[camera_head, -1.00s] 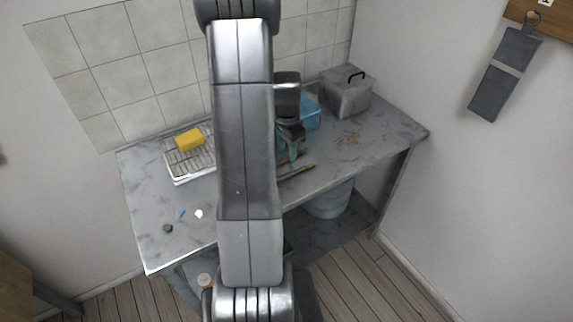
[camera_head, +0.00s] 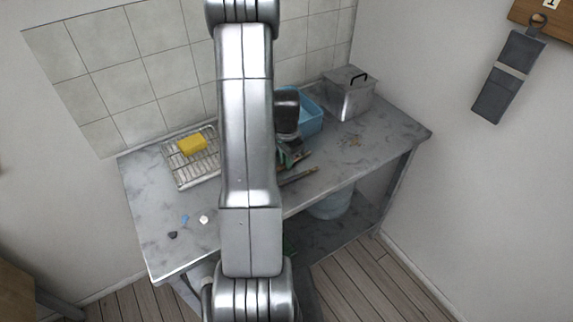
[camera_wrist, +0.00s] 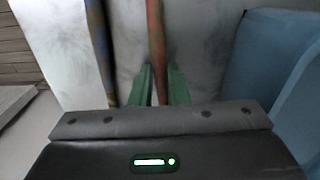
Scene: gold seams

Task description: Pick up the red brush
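The red brush (camera_wrist: 156,40) shows in the wrist view as a long thin reddish handle. It runs down between the two green fingers of my gripper (camera_wrist: 160,75). The fingers stand apart on either side of the handle, and I see no clear grip on it. The brush's lower end is hidden behind the gripper body. In the head view my gripper (camera_head: 293,158) is low over the worktop, partly hidden by my arm. I cannot make out the red brush clearly there.
A second, blue-and-brown stick (camera_wrist: 101,50) lies left of the red handle. A blue bin (camera_head: 312,122) stands close on the right, a metal box (camera_head: 348,97) beyond it. A yellow sponge (camera_head: 192,145) rests on a wire rack (camera_head: 181,177). The worktop's (camera_head: 385,130) right end is mostly clear.

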